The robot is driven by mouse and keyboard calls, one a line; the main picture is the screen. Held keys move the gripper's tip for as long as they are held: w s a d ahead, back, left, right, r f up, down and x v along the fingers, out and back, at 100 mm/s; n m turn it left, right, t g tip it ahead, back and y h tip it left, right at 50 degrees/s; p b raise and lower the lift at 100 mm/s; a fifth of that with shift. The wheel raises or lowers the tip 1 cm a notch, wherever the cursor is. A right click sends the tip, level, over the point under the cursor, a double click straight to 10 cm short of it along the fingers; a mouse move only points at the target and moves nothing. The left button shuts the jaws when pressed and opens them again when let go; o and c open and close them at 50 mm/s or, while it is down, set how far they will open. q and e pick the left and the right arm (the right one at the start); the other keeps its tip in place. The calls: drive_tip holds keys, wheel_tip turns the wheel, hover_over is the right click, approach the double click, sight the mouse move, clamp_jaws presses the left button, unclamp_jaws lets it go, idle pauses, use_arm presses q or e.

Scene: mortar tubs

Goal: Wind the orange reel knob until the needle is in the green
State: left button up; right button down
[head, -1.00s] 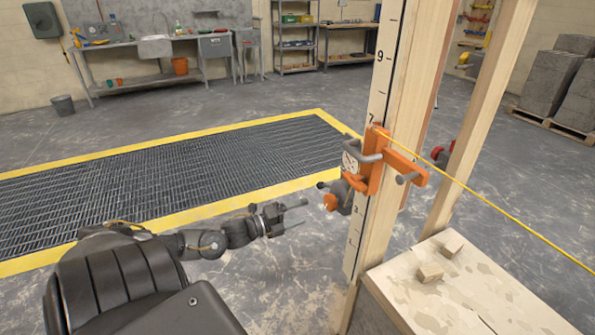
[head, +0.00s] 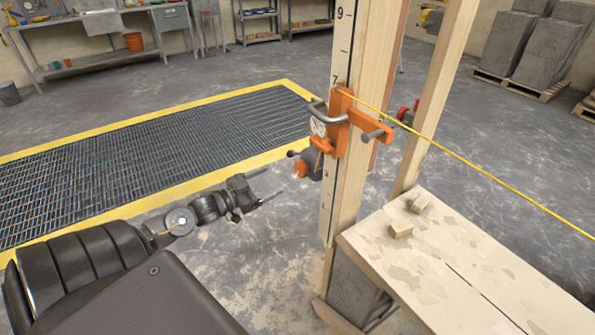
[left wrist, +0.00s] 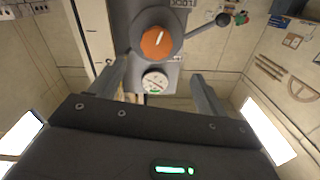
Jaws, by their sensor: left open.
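The orange reel knob (head: 301,169) sticks out from a dark grey reel (head: 312,160) below the orange bracket (head: 339,125) on the wooden post. In the left wrist view the knob (left wrist: 156,42) faces me, with a white pointer mark. The round white gauge (head: 319,128) sits above the knob in the head view. In the left wrist view the gauge (left wrist: 155,81) shows below the knob; its needle is too small to read. My left gripper (head: 275,182) is open and empty, just left of the knob and apart from it. My right gripper is not in view.
A yellow line (head: 455,148) runs from the bracket to the right. A small crank handle with a black ball (left wrist: 222,19) sticks out beside the knob. A wooden bench top (head: 450,240) with small blocks stands right of the post (head: 352,190).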

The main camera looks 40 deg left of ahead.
sight(298, 171)
use_arm(q)
drive_tip(key=w+d+n, duration=0.1)
drive_tip(key=w, duration=0.2)
drive_tip(key=w+d+n, duration=0.1)
drive_tip(key=w, duration=0.3)
drive_tip(key=w+d+n, duration=0.1)
drive_tip(key=w, duration=0.2)
drive_tip(key=shift+w+d+f, duration=0.2)
drive_tip(key=shift+d, duration=0.1)
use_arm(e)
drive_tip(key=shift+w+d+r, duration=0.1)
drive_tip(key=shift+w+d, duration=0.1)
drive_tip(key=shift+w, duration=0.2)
use_arm(q)
drive_tip(key=c, duration=1)
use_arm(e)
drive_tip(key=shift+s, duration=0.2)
